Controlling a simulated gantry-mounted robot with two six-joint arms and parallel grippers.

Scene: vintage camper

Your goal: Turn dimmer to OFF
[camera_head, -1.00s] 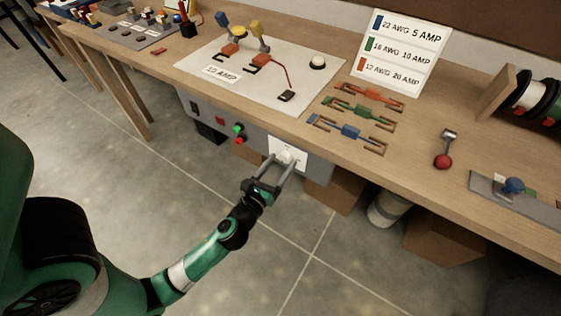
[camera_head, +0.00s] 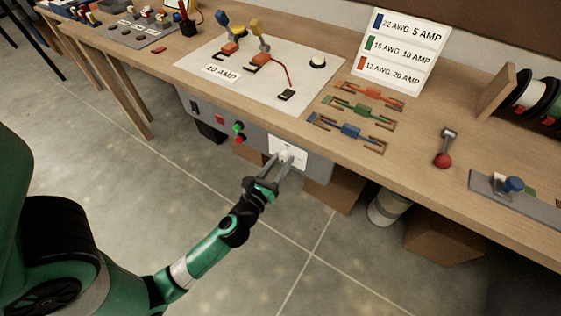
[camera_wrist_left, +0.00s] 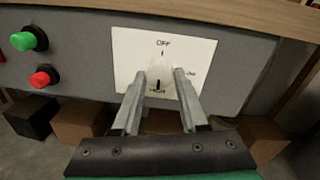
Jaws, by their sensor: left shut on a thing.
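The dimmer is a round white knob (camera_wrist_left: 160,76) on a white plate (camera_wrist_left: 198,48) set in the grey panel under the bench edge. In the left wrist view "OFF" is printed above the knob, and smaller labels to its right and below are hard to read. A dark mark on the knob's lower part points down, away from OFF. My left gripper (camera_wrist_left: 160,84) has one finger on each side of the knob and is shut on it. In the head view the left gripper (camera_head: 284,160) partly covers the plate (camera_head: 299,150). My right gripper is not in view.
A green button (camera_wrist_left: 30,38) and a red button (camera_wrist_left: 45,76) stick out of the panel left of the plate. The wooden bench top (camera_head: 405,165) overhangs the panel. Cardboard boxes (camera_head: 335,193) stand beneath. Open floor lies in front.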

